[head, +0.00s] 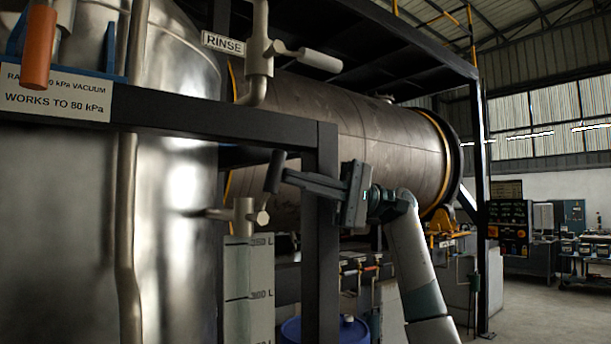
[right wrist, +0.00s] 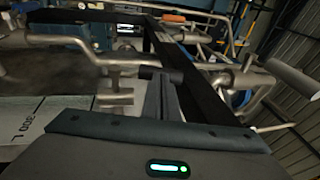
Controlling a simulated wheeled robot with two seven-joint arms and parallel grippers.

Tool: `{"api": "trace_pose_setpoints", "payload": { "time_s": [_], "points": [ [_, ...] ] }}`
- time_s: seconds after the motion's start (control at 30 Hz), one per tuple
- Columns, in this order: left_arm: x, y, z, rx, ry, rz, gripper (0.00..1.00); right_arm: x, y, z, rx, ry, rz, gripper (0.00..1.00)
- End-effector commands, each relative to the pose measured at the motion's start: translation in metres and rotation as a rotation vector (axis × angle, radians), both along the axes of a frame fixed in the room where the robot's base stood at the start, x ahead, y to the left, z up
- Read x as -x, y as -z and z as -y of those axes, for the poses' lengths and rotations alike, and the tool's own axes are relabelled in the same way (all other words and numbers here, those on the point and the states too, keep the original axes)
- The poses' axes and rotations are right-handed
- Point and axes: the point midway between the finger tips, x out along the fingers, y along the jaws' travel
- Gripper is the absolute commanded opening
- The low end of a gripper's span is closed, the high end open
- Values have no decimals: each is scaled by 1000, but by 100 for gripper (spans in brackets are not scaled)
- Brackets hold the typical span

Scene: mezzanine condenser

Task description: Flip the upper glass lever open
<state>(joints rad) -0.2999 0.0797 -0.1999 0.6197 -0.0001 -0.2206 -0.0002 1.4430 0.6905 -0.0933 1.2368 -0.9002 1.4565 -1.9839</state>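The upper glass valve (head: 243,215) sits above the sight glass scale (head: 249,266). Its lever grip, a dark cylinder (head: 275,172), stands nearly upright. In the right wrist view the grip (right wrist: 161,75) lies across the picture, right at my fingertips. My right gripper (head: 287,178) reaches in from the right past the black post, its narrow fingers together and pointing left at the grip. In the right wrist view the fingers (right wrist: 160,90) look closed. I cannot tell whether they touch the grip. The link between grip and valve is not clear. My left gripper is out of view.
A black frame post (head: 325,235) and rail (head: 215,124) stand close around my right gripper. The rinse valve with its pale handle (head: 320,60) is above, near the RINSE sign (head: 223,43). A large steel vessel (head: 170,180) fills the left. A blue drum (head: 325,330) is below.

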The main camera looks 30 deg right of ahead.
Motion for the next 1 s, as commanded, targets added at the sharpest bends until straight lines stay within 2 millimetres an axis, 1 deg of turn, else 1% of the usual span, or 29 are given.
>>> {"api": "trace_pose_setpoints", "payload": {
  "time_s": [0.03,0.1,0.4,1.0],
  "points": [
    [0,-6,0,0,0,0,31,0,-5,-3,19,-1,2,0],
    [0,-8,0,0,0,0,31,1,-6,-7,15,-2,2,0],
    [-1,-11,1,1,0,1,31,1,-13,-19,11,-2,1,0],
    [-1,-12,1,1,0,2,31,2,-16,-23,8,-2,2,0]
  ]
}}
